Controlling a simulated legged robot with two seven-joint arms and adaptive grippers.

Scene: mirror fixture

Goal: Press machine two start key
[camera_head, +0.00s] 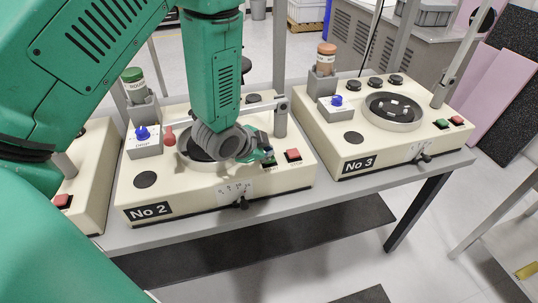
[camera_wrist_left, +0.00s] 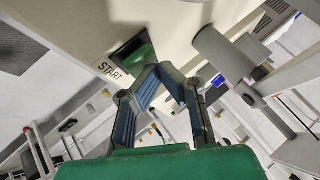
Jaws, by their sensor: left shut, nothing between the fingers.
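Machine No 2 (camera_head: 185,200) is a cream box on the grey table, in the middle of the head view. Its green start key (camera_head: 269,163) is at the front right of its top, partly hidden by my left gripper (camera_head: 264,151). In the left wrist view the green key (camera_wrist_left: 136,56) sits in a dark recess beside a START label (camera_wrist_left: 109,72). My left gripper (camera_wrist_left: 158,70) is shut and empty, its fingertips over the key's lower right edge. I cannot tell whether they touch it. My right gripper is not in view.
A red key (camera_head: 293,155) lies just right of the green one. A slider (camera_head: 242,202) is on the front face. A post (camera_head: 281,119) with a horizontal bar stands behind the keys. Machine No 3 (camera_head: 385,150) stands to the right, another cream machine (camera_head: 93,165) to the left.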

